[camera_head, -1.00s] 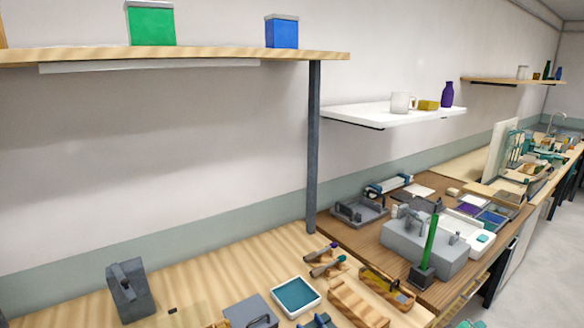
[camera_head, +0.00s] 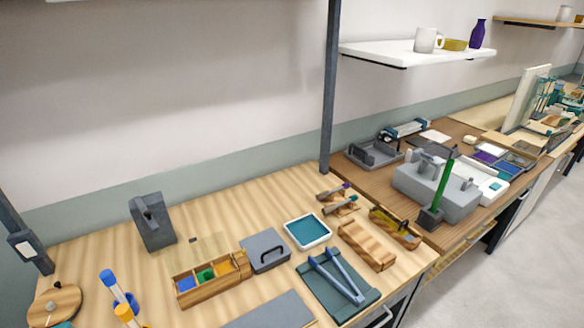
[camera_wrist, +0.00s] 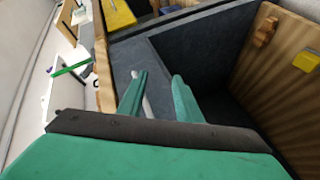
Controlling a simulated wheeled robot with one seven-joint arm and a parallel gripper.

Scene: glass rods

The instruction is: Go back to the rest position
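My gripper (camera_wrist: 158,77) shows in the wrist view with its two teal fingers apart. I see nothing clearly held between them; a thin whitish strip shows beside the left finger. The gripper is over a dark grey, box-like space with a wooden panel at the right. In the head view my arm and gripper do not show. A green rod (camera_head: 444,182) stands upright in a small dark holder (camera_head: 430,217) on the brown bench, beside a grey device. A green rod-like thing (camera_wrist: 72,67) also shows at the left of the wrist view.
The light wooden bench holds a divided wooden box (camera_head: 207,293), a grey case (camera_head: 264,251), a teal tray (camera_head: 307,231), wooden blocks (camera_head: 366,246) and large tweezers (camera_head: 337,275). A dark grey block (camera_head: 152,222) stands at the back left. A white shelf (camera_head: 400,54) hangs above.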

